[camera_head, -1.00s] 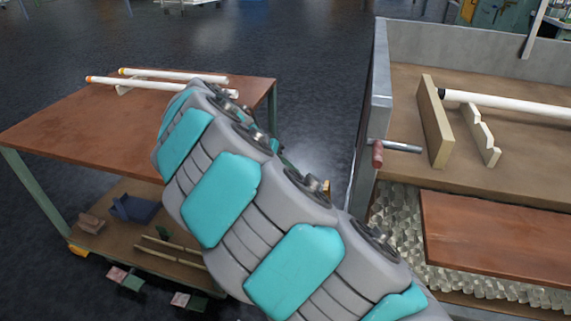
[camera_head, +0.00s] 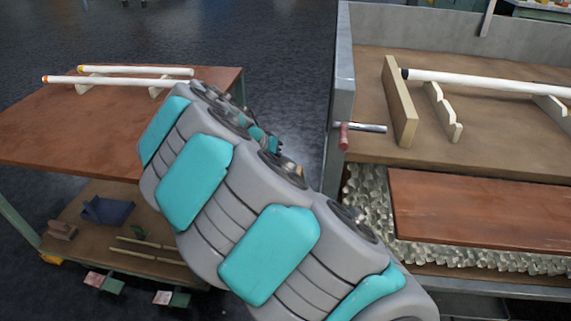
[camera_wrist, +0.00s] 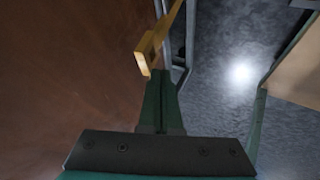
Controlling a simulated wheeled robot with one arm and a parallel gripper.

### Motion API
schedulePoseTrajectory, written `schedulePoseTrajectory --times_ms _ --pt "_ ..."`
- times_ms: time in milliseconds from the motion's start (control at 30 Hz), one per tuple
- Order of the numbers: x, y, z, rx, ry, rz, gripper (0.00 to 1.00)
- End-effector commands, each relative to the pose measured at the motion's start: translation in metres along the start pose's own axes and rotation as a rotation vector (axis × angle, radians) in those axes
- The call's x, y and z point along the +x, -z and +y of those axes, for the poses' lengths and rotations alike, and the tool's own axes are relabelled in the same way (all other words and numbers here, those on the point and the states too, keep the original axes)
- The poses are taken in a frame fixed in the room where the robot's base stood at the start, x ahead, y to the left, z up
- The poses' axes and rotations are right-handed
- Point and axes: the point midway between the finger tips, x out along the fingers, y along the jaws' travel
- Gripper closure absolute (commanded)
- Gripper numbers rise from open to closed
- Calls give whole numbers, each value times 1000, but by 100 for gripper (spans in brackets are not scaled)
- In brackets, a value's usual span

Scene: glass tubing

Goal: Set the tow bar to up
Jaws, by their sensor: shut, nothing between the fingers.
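In the wrist view an orange-yellow bar (camera_wrist: 158,45), which looks like the tow bar, runs from the top edge down to a blunt end by my fingertips. Its far end is out of the picture, and I cannot tell how far it is raised. My gripper (camera_wrist: 160,75) has its green fingers shut and empty, just below the bar's end in the picture. I cannot tell whether they touch it. In the head view my arm hides most of the gripper and the bar; only a small orange bit shows beside the arm.
In the head view a brown-topped cart (camera_head: 110,115) stands left, with white tubes (camera_head: 105,81) on top and a lower shelf. A metal-sided bench (camera_head: 344,70) stands right, with a red-handled crank (camera_head: 345,137) on its side. Dark floor (camera_head: 290,80) lies between them.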

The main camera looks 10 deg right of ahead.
Motion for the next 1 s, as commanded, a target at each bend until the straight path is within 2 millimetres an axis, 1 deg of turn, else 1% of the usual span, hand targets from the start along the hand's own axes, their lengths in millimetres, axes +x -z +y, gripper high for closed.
schedulePoseTrajectory --times_ms 133,300,400,467,833,1000 --pt "2 1 6 9 11 -7 100" --pt "6 4 23 37 65 -20 100" --pt "11 3 34 51 97 -33 100" --pt "12 3 36 55 112 -33 100" --pt "12 4 37 56 121 -32 100" --pt "12 4 33 56 121 -32 100"
